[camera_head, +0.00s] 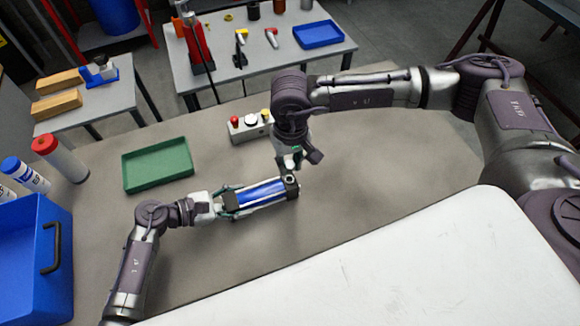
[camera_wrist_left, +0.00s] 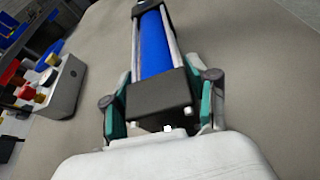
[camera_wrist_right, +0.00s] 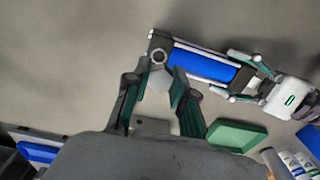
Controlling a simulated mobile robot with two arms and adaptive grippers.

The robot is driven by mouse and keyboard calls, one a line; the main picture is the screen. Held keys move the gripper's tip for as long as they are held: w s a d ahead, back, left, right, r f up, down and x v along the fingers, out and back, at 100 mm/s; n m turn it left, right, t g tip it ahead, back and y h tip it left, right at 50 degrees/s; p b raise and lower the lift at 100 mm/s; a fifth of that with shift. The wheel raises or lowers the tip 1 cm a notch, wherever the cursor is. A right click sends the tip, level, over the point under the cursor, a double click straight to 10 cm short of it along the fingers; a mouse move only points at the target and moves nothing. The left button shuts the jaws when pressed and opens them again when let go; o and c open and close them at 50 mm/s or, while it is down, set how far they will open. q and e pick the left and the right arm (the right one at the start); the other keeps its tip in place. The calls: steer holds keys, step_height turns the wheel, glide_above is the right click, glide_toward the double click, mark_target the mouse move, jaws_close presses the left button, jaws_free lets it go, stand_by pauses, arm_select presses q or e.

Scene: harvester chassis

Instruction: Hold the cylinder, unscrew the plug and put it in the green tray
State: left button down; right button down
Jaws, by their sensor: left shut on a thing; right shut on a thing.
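The cylinder, with a blue barrel (camera_head: 262,193) and black end blocks, lies on the grey table. My left gripper (camera_head: 232,203) is shut on its near black end block (camera_wrist_left: 160,97). At its other end block, a round port with a light ring shows (camera_wrist_right: 159,57). My right gripper (camera_head: 289,163) is just above that end, pointing down. In the right wrist view, its fingers (camera_wrist_right: 155,88) are shut on a small pale plug (camera_wrist_right: 157,82), which appears apart from the port. The green tray (camera_head: 157,166) is empty, left of and behind the cylinder.
A grey control box (camera_head: 250,127) with red, black and yellow buttons stands behind the cylinder. A blue toolbox (camera_head: 30,262) and several upright tubes (camera_head: 60,158) stand at the left. Table between cylinder and tray is clear.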

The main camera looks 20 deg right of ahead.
arm_select(q)
steer(key=c, duration=0.7)
jaws_free()
steer(key=shift+a+f, duration=0.1)
steer(key=shift+f, duration=0.15)
steer(key=o, duration=0.5)
steer(key=shift+r, duration=0.1)
steer(key=shift+c, duration=0.2)
steer(key=shift+r, duration=0.1)
steer(key=v, duration=1.2)
